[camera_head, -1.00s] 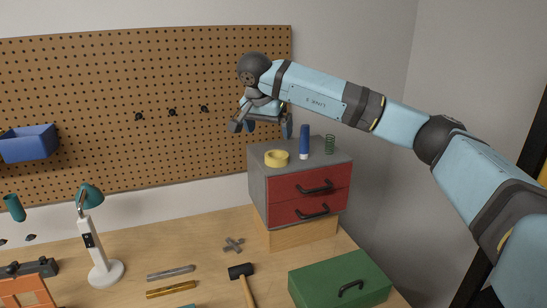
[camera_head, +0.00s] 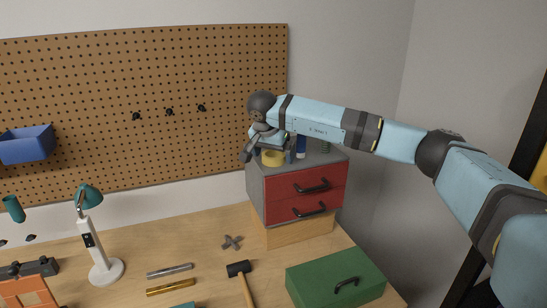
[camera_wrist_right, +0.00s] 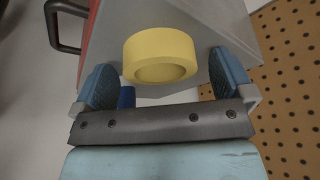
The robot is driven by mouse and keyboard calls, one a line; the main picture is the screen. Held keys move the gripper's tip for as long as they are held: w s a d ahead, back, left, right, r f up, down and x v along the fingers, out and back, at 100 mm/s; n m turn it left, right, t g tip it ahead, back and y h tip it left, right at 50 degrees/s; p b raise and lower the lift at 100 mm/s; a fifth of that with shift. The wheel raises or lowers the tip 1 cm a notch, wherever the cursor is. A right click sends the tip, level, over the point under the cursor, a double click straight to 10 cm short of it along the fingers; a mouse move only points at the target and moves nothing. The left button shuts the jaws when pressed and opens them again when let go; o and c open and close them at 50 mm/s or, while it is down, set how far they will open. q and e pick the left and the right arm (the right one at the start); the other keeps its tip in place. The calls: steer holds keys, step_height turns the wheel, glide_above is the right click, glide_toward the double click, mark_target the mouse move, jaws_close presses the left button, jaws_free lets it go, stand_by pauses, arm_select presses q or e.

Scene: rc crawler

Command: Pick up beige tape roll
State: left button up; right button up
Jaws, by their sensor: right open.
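The beige tape roll (camera_head: 272,158) looks yellow and sits on top of the grey cabinet with red drawers (camera_head: 306,188). In the right wrist view the tape roll (camera_wrist_right: 160,54) lies between and just beyond the two blue finger pads. My right gripper (camera_head: 271,157) is open around the roll's sides from above; the wrist view shows a gap on each side of it (camera_wrist_right: 165,82). The gripper hides part of the roll in the head view. My left gripper is not in view.
A blue cylinder (camera_head: 302,148) and a green coil (camera_head: 325,147) stand on the cabinet right of the roll, partly behind my arm. The pegboard (camera_head: 150,100) is close behind. A green toolbox (camera_head: 335,281), hammer (camera_head: 239,269) and lamp (camera_head: 90,235) are on the bench below.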

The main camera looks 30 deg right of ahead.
steer(key=c, duration=1)
steer(key=shift+r, duration=0.15)
step_height(320, 180, up, 20)
steer(key=b, duration=0.2)
steer(key=s+a+f+n+t+y+p, duration=0.1)
steer(key=s+a+f+n+p, duration=0.2)
steer(key=f, duration=0.5)
steer(key=s+a+f+n+t+y, duration=0.1)
steer(key=a+f+n, duration=0.2)
steer(key=a+f, duration=0.4)
steer(key=s+a+f+n, duration=0.2)
steer(key=s+a+f, duration=0.1)
steer(key=s+f, duration=0.1)
steer(key=s+a+f+n+y+p, duration=0.1)
steer(key=s+a+f+n, duration=0.1)
steer(key=s+a+f, duration=0.1)
steer(key=s+a+f+n+p, duration=0.1)
steer(key=s+a+f, duration=0.2)
steer(key=s+f, duration=0.2)
steer(key=shift+s+f+n+y, duration=0.1)
steer(key=shift+s+n+y, duration=0.3)
